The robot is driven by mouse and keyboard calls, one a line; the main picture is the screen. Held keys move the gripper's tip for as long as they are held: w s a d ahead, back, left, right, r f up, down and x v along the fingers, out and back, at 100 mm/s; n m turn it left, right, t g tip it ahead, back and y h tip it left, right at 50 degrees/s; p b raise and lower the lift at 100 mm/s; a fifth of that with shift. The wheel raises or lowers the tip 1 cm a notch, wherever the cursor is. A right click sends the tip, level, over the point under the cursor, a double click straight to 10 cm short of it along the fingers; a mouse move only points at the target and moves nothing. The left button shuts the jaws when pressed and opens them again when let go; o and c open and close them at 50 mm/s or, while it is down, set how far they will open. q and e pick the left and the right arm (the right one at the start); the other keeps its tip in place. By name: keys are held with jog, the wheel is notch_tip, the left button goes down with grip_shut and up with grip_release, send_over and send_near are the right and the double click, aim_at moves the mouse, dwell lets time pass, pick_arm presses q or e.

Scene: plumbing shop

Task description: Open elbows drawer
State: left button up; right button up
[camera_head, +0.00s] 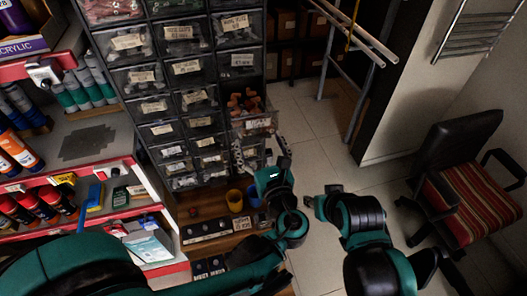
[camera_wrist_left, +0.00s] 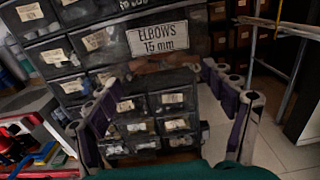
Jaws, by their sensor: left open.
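The elbows drawer (camera_wrist_left: 157,75) has a white label reading "ELBOWS 15 mm" (camera_wrist_left: 157,38) in the left wrist view, with copper-brown fittings showing below the label. In the head view the drawer (camera_head: 257,124) is at the right column of the drawer cabinet (camera_head: 180,40); it juts out from its neighbours, and copper fittings show above its front. My left gripper (camera_head: 260,153) is open just below and in front of this drawer. Its fingers (camera_wrist_left: 165,115) stand wide apart on both sides in the left wrist view, with nothing between them. My right arm shows at lower right, without clear fingers.
Shelves of bottles stand at left. A black chair with a striped seat (camera_head: 470,205) is at right. Tiled floor (camera_head: 305,150) is clear between.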

pick_arm(q)
jog(key=s+d, duration=0.2)
jog(key=s, duration=0.9)
jog(key=shift+s, duration=0.2)
jog(key=shift+d, duration=0.1)
jog(key=w+a+f+n+g+y+b, duration=0.1)
jog(key=w+a+f+n+g, duration=0.1)
jog(key=a+f+n+g, duration=0.25)
jog(key=w+a+f+n+g+y+b, duration=0.1)
jog(key=w+a+f+n+g, duration=0.1)
jog(key=a+f+n, duration=0.35)
jog(key=s+a+f+n+g+h+b, duration=0.1)
jog(key=a+n, duration=0.5)
jog(key=n, duration=0.6)
jog(key=s+a+f+n+g+h+b, duration=0.2)
jog(key=a+n, duration=0.5)
jog(key=n, duration=0.4)
jog(key=s+f+g+h, duration=0.1)
jog(key=s+h, duration=0.1)
jog(key=shift+s+f+n, duration=0.2)
jog(key=shift+s+n, duration=0.2)
dwell(2.7)
